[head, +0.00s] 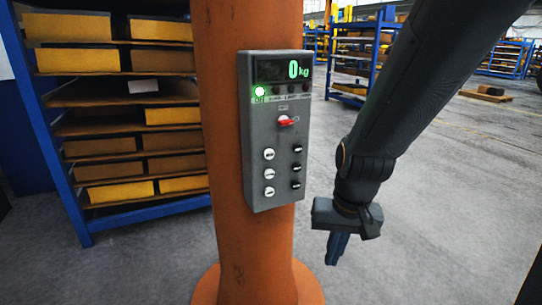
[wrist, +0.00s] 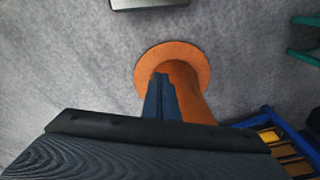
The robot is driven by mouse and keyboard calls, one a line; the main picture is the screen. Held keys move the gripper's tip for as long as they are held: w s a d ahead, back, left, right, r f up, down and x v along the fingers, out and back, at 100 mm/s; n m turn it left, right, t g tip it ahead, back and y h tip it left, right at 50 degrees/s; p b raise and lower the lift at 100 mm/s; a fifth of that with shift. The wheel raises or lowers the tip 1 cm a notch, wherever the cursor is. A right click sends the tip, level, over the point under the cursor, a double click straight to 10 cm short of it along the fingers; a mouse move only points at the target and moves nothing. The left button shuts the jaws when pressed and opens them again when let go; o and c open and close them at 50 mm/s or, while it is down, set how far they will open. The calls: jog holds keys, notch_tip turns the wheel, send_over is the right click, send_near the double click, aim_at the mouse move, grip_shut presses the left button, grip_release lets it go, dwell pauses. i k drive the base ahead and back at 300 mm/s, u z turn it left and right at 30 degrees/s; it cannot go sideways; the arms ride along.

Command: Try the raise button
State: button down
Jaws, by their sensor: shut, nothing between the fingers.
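A grey control box (head: 277,135) is fixed to an orange column (head: 226,100). Its display (head: 284,68) reads 0 kg in green, and a green lamp (head: 259,91) is lit below it at the left. A red switch (head: 288,120) sits mid-panel. Below it are white buttons (head: 269,172) in a left column and black buttons (head: 297,168) in a right column. Their labels are too small to read, so I cannot tell which is the raise button. My gripper (head: 337,250) is shut and empty, pointing down, right of the box and apart from it. It also shows in the wrist view (wrist: 160,98).
A blue rack (head: 75,190) with yellow bins stands behind the column at the left. The column's round orange base (wrist: 150,60) rests on the grey floor. Open floor lies to the right, with more blue racks (head: 375,60) farther back.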

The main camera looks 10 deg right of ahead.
aim_at(269, 154)
jog(key=u, duration=1.9)
jog(key=k, duration=0.75)
jog(key=z, duration=0.7)
jog(key=i, duration=0.5)
jog(key=z, duration=0.05)
